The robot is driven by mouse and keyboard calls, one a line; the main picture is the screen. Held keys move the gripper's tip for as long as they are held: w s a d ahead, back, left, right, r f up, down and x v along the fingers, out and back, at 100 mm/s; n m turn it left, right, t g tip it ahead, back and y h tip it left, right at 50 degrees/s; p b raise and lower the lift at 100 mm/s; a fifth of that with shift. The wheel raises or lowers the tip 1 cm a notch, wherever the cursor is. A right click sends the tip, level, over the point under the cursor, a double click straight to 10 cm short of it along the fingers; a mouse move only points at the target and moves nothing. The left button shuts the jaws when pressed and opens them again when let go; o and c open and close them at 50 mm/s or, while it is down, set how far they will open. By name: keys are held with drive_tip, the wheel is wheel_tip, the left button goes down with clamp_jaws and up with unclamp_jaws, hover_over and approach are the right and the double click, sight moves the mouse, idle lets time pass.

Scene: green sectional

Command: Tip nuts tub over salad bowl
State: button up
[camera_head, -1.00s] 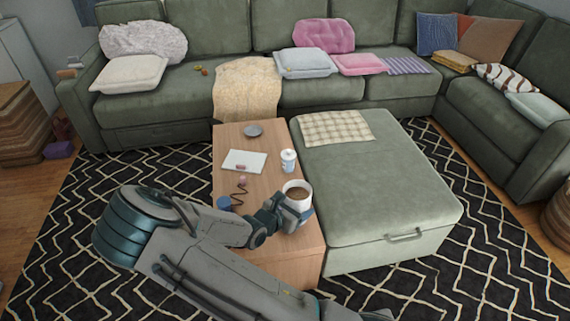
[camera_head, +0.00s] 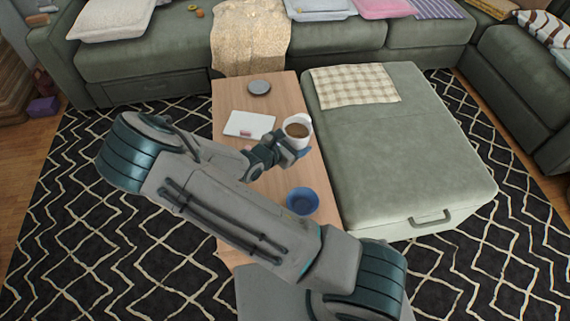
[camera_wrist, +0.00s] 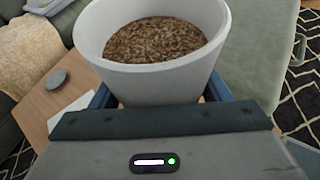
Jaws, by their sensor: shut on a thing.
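My gripper (camera_head: 284,149) is shut on the white nuts tub (camera_wrist: 165,82). The tub is upright and filled with brown bits. It also shows in the head view (camera_head: 309,122), over the right side of the coffee table. The blue salad bowl (camera_head: 303,201) stands on the table nearer to me, below the tub in the picture and apart from it. The bowl's inside looks plain blue. The bowl is not visible in the wrist view.
The coffee table (camera_head: 230,92) holds a white sheet or board (camera_head: 248,123) and a grey dish (camera_head: 259,87). The green ottoman (camera_head: 400,165) with a checked cloth (camera_head: 354,85) stands close on the right. My arm hides part of the table's near left.

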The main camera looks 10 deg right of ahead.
wheel_tip(320, 180, down, 16)
drive_tip(key=a+m+b, duration=0.2)
drive_tip(key=m+b, duration=0.3)
drive_tip(key=b, duration=1)
drive_tip(key=shift+a+r+t, duration=0.25)
drive_tip(key=shift+a+t, duration=0.05)
drive_tip(key=shift+a, duration=0.05)
drive_tip(key=shift+w+f, duration=0.1)
drive_tip(key=shift+f, duration=0.05)
drive_tip(key=shift+w+f+b, duration=0.1)
drive_tip(key=shift+f+b, duration=0.35)
drive_tip(key=shift+b, duration=0.6)
drive_tip(key=shift+w+a+f+m+t+b, duration=0.1)
drive_tip(key=shift+f+m+t+b, duration=0.3)
drive_tip(key=shift+b, duration=0.5)
drive_tip(key=shift+w+a+f+m+t+b, duration=0.2)
drive_tip(key=shift+m+b, duration=0.6)
drive_tip(key=shift+b, duration=1.25)
drive_tip(key=shift+d+r, duration=0.1)
